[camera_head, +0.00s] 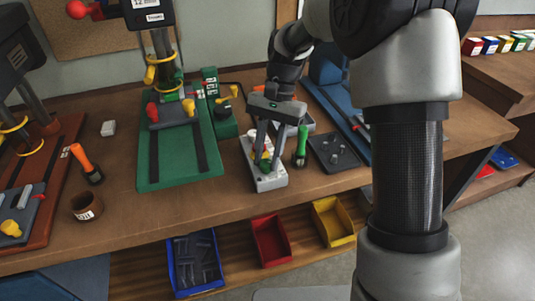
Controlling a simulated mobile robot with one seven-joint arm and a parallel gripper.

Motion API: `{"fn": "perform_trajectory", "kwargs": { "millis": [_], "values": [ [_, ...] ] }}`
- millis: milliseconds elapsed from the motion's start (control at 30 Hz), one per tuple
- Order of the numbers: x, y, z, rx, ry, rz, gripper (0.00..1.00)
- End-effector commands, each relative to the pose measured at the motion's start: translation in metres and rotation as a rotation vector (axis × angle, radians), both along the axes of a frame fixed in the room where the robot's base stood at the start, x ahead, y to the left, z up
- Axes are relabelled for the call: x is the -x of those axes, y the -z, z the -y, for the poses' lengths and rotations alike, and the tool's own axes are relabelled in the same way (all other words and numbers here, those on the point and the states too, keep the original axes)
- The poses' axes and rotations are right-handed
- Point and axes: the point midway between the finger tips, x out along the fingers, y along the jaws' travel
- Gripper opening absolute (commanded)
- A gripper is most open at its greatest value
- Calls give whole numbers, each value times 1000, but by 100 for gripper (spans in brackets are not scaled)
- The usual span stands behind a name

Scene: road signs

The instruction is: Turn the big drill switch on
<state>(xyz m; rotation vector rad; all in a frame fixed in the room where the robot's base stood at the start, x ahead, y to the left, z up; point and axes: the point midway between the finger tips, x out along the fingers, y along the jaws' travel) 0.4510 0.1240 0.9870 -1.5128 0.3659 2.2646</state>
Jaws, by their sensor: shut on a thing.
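A grey control box (268,182) stands on the bench near its front edge, with small yellow and green parts on top. My gripper (265,156) points down over this box, its two fingers shut on a small part on the box's top. The fingers partly hide this part, so its shape and position are unclear. The green drill press (180,162) stands left of the box, with a grey column and a yellow clamp. A green unit (217,108) with a label and a yellow part stands beside the press. I cannot read which box is the big drill's switch.
A green-handled tool (301,147) stands upright close right of the grey box. A dark plate (335,153) and a blue machine (340,110) lie further right. An orange-handled tool (85,160) and a brown cup (87,206) are at left. Blue, red and yellow bins (333,221) sit below.

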Motion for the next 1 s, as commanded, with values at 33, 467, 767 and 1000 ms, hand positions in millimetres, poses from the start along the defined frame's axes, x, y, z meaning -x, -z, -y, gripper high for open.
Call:
{"fn": "perform_trajectory", "kwargs": {
  "millis": [33,467,767,1000],
  "values": [
    [0,-2,0,0,-17,-1,4],
    [-1,-4,-3,0,-337,-1,4],
    [-1,-3,-5,0,-620,0,4],
    [-1,-2,-6,1,-816,2,4]
  ]
}}
